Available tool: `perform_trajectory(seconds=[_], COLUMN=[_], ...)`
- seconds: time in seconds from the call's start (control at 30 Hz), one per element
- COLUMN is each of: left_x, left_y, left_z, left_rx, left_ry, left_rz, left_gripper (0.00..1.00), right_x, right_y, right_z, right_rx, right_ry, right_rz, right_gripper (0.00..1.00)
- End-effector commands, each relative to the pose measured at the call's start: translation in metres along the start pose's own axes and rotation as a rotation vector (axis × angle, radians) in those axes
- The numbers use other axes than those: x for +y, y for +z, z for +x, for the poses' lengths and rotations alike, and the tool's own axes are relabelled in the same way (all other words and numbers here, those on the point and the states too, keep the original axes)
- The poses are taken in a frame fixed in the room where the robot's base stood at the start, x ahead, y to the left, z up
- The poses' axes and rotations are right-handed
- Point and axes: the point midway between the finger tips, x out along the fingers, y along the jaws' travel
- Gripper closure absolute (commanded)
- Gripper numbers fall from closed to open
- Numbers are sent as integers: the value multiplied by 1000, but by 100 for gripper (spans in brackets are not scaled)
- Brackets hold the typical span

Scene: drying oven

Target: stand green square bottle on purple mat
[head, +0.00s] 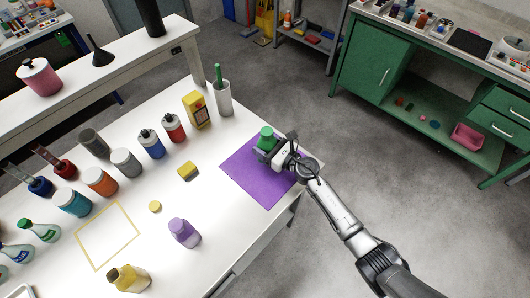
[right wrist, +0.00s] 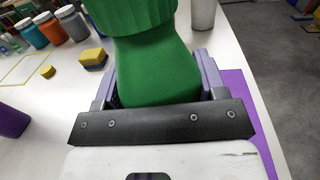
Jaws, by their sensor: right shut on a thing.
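The green square bottle (right wrist: 155,72) is upright in the right wrist view, between the two fingers of my right gripper (right wrist: 158,88). In the head view the green bottle (head: 266,138) shows mostly its cap and top, over the purple mat (head: 245,178). My right gripper (head: 270,150) is shut on the bottle. The bottle's base is hidden, so I cannot tell whether it touches the mat. The mat also shows at the right in the right wrist view (right wrist: 240,90). My left gripper is not in view.
A white cup with a green brush (head: 223,98) and a yellow box (head: 196,110) stand behind the mat. A yellow sponge (head: 188,170) and a purple bottle (head: 184,232) are left of it. Several bottles fill the table's left side. The table's right edge runs close to the mat.

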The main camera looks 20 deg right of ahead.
Motion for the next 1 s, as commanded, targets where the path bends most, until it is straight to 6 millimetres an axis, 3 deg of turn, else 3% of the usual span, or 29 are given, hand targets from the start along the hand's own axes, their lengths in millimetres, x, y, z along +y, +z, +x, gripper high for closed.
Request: perform_trajectory(seconds=[0.3,0.77,0.8,1.0], left_x=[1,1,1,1], left_y=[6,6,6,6], left_z=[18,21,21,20], left_rx=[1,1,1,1], left_ry=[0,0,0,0], left_rz=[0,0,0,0], left_gripper=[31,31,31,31], right_x=[0,0,0,0], right_y=[-38,-43,-43,-42], right_z=[0,0,0,0], right_rx=[1,0,1,1], right_ry=[-1,0,0,-1], right_rz=[4,1,1,1], right_gripper=[62,62,34,15])
